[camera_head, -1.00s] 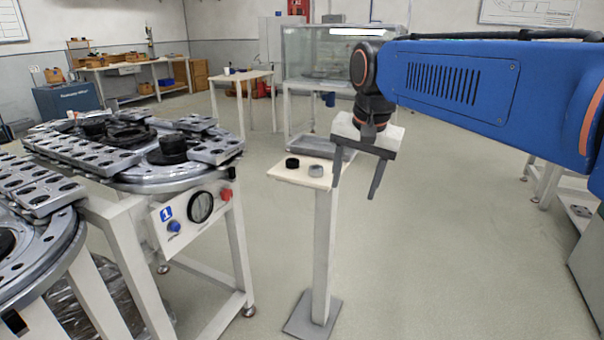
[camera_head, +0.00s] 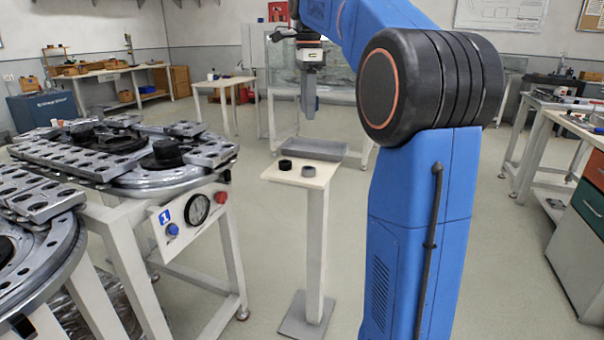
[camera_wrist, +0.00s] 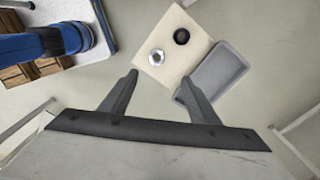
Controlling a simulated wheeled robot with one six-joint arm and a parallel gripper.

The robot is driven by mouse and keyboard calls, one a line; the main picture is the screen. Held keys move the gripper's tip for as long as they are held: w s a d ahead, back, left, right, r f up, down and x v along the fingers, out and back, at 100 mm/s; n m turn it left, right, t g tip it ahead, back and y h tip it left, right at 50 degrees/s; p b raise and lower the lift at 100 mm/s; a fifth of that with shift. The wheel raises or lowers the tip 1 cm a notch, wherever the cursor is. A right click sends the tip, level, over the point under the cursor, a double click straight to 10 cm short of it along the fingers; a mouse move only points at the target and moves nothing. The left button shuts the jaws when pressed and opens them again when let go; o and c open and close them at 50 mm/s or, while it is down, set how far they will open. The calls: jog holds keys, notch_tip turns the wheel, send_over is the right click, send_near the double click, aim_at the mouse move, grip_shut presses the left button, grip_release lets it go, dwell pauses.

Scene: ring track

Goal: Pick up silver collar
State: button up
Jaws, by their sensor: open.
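The silver collar (camera_head: 308,171) is a small grey ring lying on the small pale stand top (camera_head: 318,182). In the wrist view the silver collar (camera_wrist: 156,57) lies on the pale top, ahead of the gap between my fingers. A black collar (camera_head: 285,165) lies beside it, apart from it; it also shows in the wrist view (camera_wrist: 181,36). My gripper (camera_head: 308,112) hangs above and behind the stand, seen edge-on, with nothing held. In the wrist view my gripper (camera_wrist: 160,85) has its two fingers spread wide and empty.
A grey tray (camera_head: 312,149) sits just behind the stand top. The ring track table (camera_head: 140,180) with its metal blocks fills the left side. A workbench with drawers (camera_head: 585,195) stands at the right. Open floor surrounds the stand's post.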

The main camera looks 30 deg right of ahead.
send_over(308, 168)
jog(key=f, duration=1.2)
jog(key=shift+w+d, duration=0.1)
jog(key=shift+w, duration=0.25)
jog(key=f, duration=0.4)
jog(key=shift+s+f, duration=0.1)
jog(key=shift+s, duration=0.3)
jog(key=shift+f, duration=0.55)
jog(key=shift+c, duration=0.7)
jog(key=c, duration=1.1)
